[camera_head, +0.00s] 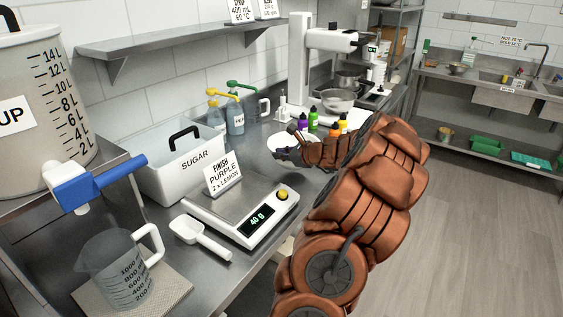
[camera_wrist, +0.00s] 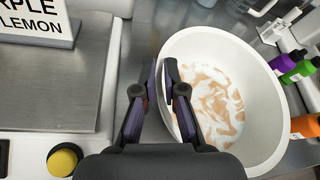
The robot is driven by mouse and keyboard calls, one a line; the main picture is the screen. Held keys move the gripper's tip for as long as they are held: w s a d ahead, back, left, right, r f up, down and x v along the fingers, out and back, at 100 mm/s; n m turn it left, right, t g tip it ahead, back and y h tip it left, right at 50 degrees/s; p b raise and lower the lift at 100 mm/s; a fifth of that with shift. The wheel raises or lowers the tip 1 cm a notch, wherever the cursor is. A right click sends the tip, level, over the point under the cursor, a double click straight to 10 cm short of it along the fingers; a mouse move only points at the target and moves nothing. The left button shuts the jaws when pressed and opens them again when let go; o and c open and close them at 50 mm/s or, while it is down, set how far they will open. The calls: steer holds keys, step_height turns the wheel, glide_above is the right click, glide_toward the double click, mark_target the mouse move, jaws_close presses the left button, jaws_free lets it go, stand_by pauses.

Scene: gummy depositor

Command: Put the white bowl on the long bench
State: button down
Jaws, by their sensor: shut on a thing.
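The white bowl (camera_wrist: 262,105) is in the right half of the wrist view, with brownish streaks on its inside. In the head view only part of the bowl (camera_head: 283,139) shows, behind my gripper (camera_head: 287,156). My gripper (camera_wrist: 173,72) is shut on the bowl's near-left rim, one finger inside and one outside. The bowl looks upright, at or just over the steel bench (camera_head: 262,165); I cannot tell whether it touches. Two benches show, this one and a far sink bench (camera_head: 457,80); which is the long bench is unclear.
A scale (camera_head: 240,210) reading 40 g and a sugar bin (camera_head: 180,175) stand left of my gripper. Small colored bottles (camera_head: 313,119) stand close beyond the bowl. A mixer (camera_head: 325,45) is farther back. The floor (camera_head: 465,215) at right is clear.

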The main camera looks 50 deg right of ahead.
mark_target(281, 162)
steer(key=shift+f, duration=1.75)
steer(key=c, duration=1.3)
jaws_free()
steer(key=shift+o, duration=0.2)
steer(key=b+v, duration=0.1)
steer(key=v, duration=1.1)
